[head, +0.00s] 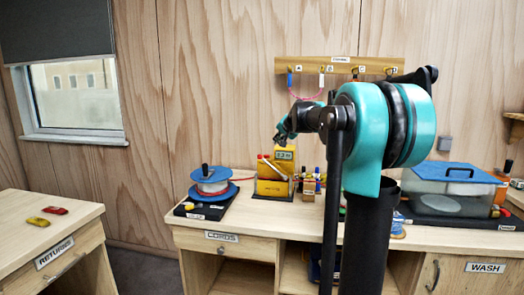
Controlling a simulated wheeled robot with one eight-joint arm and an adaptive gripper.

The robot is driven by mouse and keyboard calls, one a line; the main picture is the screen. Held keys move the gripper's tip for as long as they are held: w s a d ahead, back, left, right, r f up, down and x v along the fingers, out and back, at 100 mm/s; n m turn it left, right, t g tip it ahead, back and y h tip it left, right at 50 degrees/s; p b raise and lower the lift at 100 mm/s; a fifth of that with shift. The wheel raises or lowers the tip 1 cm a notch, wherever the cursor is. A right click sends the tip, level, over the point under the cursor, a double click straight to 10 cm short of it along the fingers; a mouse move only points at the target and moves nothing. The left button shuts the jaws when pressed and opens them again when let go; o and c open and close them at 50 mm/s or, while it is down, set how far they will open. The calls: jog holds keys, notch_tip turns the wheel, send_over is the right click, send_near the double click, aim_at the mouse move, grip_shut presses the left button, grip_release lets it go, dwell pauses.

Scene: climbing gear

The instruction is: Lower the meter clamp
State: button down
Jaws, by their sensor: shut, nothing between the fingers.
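The yellow meter (271,186) stands on the workbench below and left of my arm, with a small display at its top. A red-tipped bar (274,167) slants across its front; I cannot tell if this is the clamp or whether it is raised. My gripper (281,137) is shut and empty, in the air above the meter's display. It appears apart from the meter, though the depth between them is hard to judge.
A clear wash tank (450,187) with a blue lid is at the right. A hook rail (338,68) hangs above. The returns table (30,232) is at the left.

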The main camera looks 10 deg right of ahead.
jog(key=shift+w+r, duration=0.4)
jog(key=shift+w, duration=0.15)
jog(key=s+a+f+x, duration=0.1)
jog(key=x, duration=1.2)
jog(key=shift+s+a, duration=0.25)
jog(key=shift+a, duration=0.1)
jog(key=shift+f, duration=0.15)
